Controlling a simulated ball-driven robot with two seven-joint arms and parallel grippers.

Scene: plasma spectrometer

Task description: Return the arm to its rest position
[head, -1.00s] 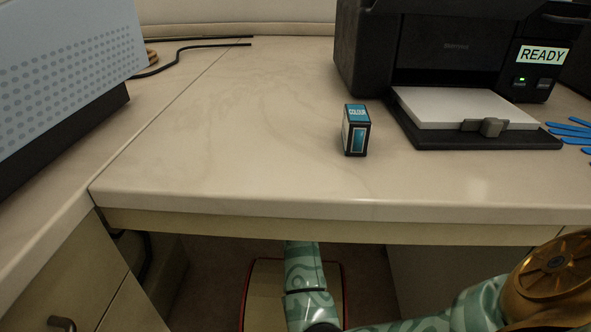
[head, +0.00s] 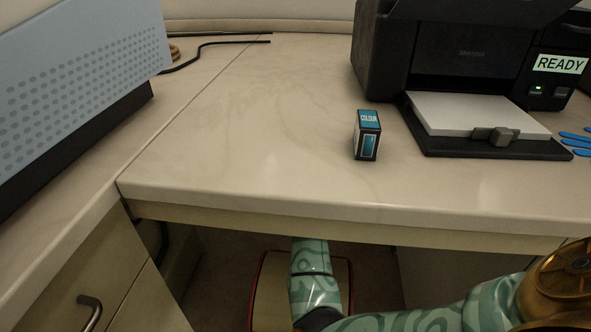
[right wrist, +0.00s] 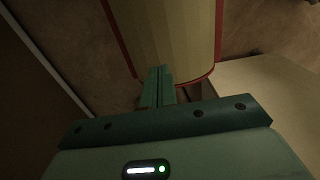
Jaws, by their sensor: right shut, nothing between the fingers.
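My right arm (head: 316,290), patterned green and white with a bronze joint, shows at the bottom of the head view, below the front edge of the desk. Its gripper is hidden in the head view. In the right wrist view my right gripper (right wrist: 158,86) has its fingers together with nothing between them. It points over the floor and a beige, red-edged surface (right wrist: 172,40). My left gripper is in neither view.
The desk (head: 250,130) has a wide clear area. A small colour cartridge box (head: 367,135) stands before a black printer (head: 455,50) reading READY. A grey perforated unit (head: 80,75) stands at left. A drawer handle (head: 90,312) juts out at lower left.

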